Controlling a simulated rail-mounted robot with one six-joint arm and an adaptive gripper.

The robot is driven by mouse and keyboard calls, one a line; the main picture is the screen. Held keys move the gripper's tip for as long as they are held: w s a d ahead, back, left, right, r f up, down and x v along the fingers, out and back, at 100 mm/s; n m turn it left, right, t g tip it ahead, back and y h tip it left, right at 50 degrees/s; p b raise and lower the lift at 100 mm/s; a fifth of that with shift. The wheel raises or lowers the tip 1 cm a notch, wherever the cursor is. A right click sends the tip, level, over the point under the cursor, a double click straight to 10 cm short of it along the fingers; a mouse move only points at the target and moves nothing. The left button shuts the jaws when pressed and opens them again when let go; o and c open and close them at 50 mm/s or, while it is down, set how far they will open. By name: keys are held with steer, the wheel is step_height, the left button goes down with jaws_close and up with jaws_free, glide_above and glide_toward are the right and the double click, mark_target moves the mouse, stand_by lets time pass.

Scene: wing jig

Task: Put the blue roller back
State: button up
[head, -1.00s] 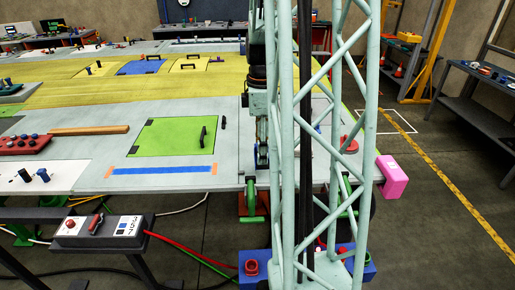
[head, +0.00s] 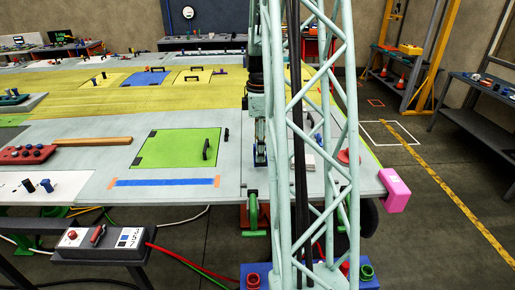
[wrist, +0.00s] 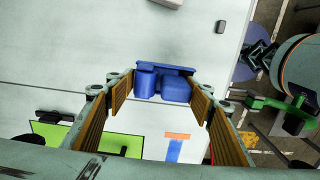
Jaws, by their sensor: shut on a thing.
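The blue roller (wrist: 174,89) shows in the wrist view as a blue piece with rounded parts and a flat bar at its far edge. It lies between the tips of my gripper (wrist: 163,96), whose brown-padded fingers are closed on its sides. Pale wing surface shows beneath it; I cannot tell the height. In the head view my gripper (head: 260,152) hangs at the near right part of the wing (head: 232,180), partly behind my lattice mast, with a bit of blue at it. A blue holder (head: 256,268) with red and green cups stands low by the mast.
A pink block (head: 394,190) caps the wing's right corner. A red round piece (head: 347,157) lies near the right edge.

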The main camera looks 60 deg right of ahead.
steer(key=shift+w+d+f, duration=0.2)
steer(key=shift+w+d, duration=1.6)
steer(key=shift+d, duration=0.25)
steer(key=shift+w+d+p, duration=0.3)
steer(key=shift+w+d, duration=0.05)
steer(key=shift+f, duration=1.8)
steer(key=shift+f, duration=0.15)
steer(key=o, duration=0.9)
steer(key=shift+r, duration=6.15)
